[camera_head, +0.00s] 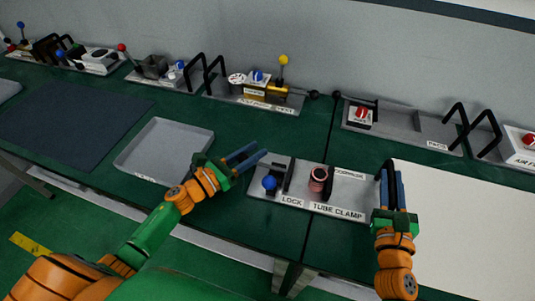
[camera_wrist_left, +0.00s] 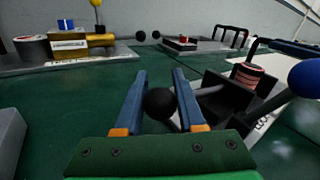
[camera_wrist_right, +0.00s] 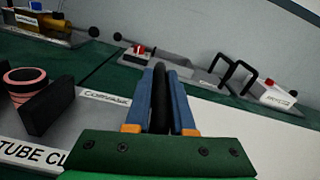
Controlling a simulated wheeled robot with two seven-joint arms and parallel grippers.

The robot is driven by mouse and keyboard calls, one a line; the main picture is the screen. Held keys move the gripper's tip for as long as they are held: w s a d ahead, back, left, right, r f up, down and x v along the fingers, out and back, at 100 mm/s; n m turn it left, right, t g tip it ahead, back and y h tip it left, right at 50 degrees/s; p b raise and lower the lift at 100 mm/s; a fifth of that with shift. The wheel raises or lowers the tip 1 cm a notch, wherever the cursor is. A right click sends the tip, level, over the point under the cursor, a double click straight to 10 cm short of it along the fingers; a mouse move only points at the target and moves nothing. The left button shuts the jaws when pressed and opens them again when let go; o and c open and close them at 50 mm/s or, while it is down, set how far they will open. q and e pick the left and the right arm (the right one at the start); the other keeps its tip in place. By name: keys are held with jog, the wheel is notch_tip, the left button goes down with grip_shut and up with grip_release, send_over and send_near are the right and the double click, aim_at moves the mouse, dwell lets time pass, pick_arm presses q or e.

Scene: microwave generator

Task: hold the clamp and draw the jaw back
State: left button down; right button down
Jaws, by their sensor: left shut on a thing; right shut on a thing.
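The tube clamp (camera_head: 345,211) is a grey plate labelled LOCK and TUBE CLAMP. A ringed pink tube (camera_head: 318,178) stands beside the right black block (camera_head: 329,182); a gap lies between the tube and the left black block (camera_head: 288,175). A blue ball knob (camera_head: 270,182) is at the plate's left end. My left gripper (camera_head: 256,156) is shut on a black ball knob (camera_wrist_left: 160,103) by the clamp's left end. My right gripper (camera_head: 391,178) is shut on an upright black bar (camera_wrist_right: 160,95) at the clamp's right end.
A grey tray (camera_head: 165,150) lies left of the clamp. A white board (camera_head: 470,225) covers the right side of the table. Several fixtures, including one with a brass cylinder (camera_head: 278,88), line the back wall. Green tabletop is clear behind the clamp.

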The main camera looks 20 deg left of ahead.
pick_arm(q)
jog(key=shift+a+f, duration=0.1)
jog(key=shift+a, duration=0.3)
pick_arm(e)
jog(key=shift+d+f, duration=0.1)
jog(key=shift+d, duration=0.15)
pick_arm(q)
jog(key=c, duration=0.5)
grip_release()
jog(key=shift+a, duration=0.1)
pick_arm(e)
jog(key=shift+a, duration=0.15)
pick_arm(q)
jog(key=v, duration=1.2)
jog(key=shift+s, duration=0.1)
pick_arm(e)
jog(key=c, duration=1)
grip_release()
jog(key=shift+c, duration=0.2)
jog(key=o, duration=0.3)
jog(key=shift+w, duration=0.1)
jog(key=shift+o, duration=0.2)
jog(key=shift+w+a, duration=0.1)
